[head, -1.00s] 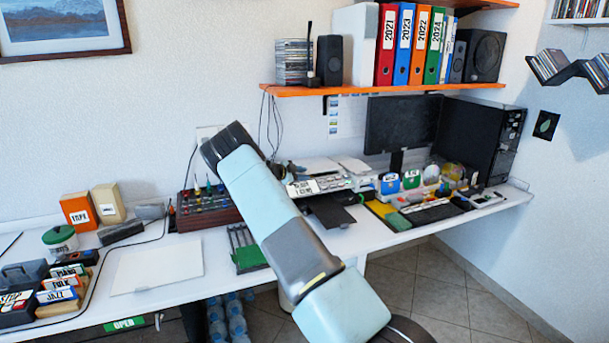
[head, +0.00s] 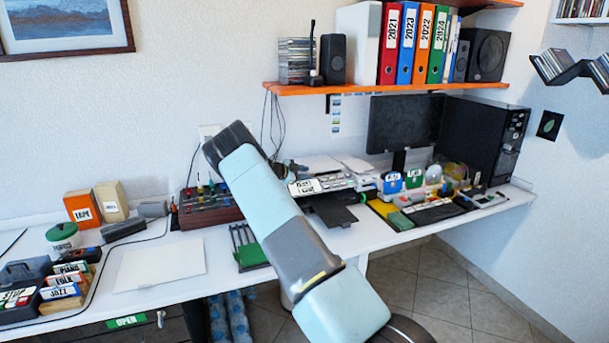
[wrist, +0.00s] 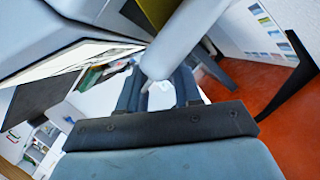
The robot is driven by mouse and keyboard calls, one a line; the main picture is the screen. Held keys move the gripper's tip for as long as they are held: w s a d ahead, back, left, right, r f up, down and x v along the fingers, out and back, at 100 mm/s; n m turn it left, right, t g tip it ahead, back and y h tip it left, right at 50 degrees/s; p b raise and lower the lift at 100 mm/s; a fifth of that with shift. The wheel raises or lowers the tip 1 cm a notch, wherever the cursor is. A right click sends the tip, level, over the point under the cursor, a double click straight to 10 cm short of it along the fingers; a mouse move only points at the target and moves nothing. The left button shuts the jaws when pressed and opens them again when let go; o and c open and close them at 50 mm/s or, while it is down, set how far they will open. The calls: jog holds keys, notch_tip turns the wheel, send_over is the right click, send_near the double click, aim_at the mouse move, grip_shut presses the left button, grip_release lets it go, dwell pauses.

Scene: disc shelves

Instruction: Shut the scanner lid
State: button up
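The scanner (head: 322,184) appears to be the pale machine with a button panel on the desk, right of my forearm; a dark tray sticks out at its front. Its lid is hard to make out in the head view; pale flat pieces show on top. In the wrist view a large pale panel with a dark-edged white face (wrist: 85,58) slants at the left, possibly the lid. My gripper (head: 292,171) is at the machine's left back side, partly hidden by my arm. In the wrist view its two dark fingers (wrist: 158,88) are apart, with a pale rounded bar crossing close by.
An orange shelf (head: 400,87) with binders and speakers hangs above. A monitor (head: 403,124) and black computer (head: 483,138) stand to the right. A control box with knobs (head: 208,205) is left of my arm. Small boxes crowd the desk's right; a white sheet (head: 160,266) lies left.

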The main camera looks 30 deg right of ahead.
jog(key=v, duration=1.3)
jog(key=shift+a, duration=0.45)
jog(key=shift+s, duration=0.1)
jog(key=s+a+r+n+y, duration=0.1)
jog(key=s+r+n+y, duration=0.2)
jog(key=s+r, duration=0.45)
jog(key=s+a+r+n+y, duration=0.1)
jog(key=s+r+n+y, duration=0.3)
jog(key=s, duration=0.7)
jog(key=s+a+r+n+y, duration=0.1)
jog(key=s+r+n+y, duration=0.2)
jog(key=s+r, duration=0.5)
jog(key=s+a+r+n+t+y, duration=0.1)
jog(key=s+a+n, duration=0.3)
jog(key=s, duration=0.6)
jog(key=s+a+r+n+t+y, duration=0.1)
jog(key=s+a+n, duration=0.4)
jog(key=s, duration=0.6)
jog(key=s+a+r+n+t+y, duration=0.1)
jog(key=s+a+n, duration=0.3)
jog(key=s, duration=0.7)
jog(key=shift+a+n+t+y, duration=0.3)
jog(key=shift+a+n+y, duration=0.1)
jog(key=shift+n+y, duration=0.25)
jog(key=shift+s, duration=0.1)
